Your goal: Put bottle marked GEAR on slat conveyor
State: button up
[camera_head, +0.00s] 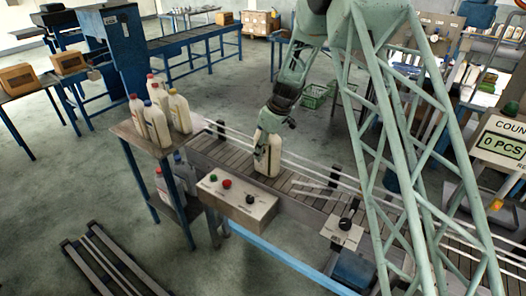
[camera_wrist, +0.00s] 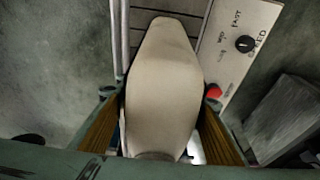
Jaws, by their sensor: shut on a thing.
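A cream bottle (camera_head: 267,155) is upright over the slats of the slat conveyor (camera_head: 215,149), behind the control box. My gripper (camera_head: 274,118) is shut on this bottle near its top. In the wrist view the bottle (camera_wrist: 165,85) fills the middle, between the two wood-coloured finger pads of my gripper (camera_wrist: 160,135). The slats of the conveyor (camera_wrist: 150,8) show beyond it. I cannot tell whether the bottle's base touches the slats. Its label is turned mostly away and the word on it cannot be read.
A control box (camera_head: 238,203) with buttons fronts the conveyor. White guide rails (camera_head: 330,168) run along it.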

jog(key=shift+f+b, duration=0.25)
jog(key=shift+b, duration=0.05)
dwell(0.4)
jog(key=o, duration=1.3)
jog(key=shift+c, duration=0.2)
jog(key=shift+o, duration=1.1)
jog(key=shift+f, duration=0.1)
jog(key=shift+r, duration=0.2)
jog(key=shift+v, duration=5.95)
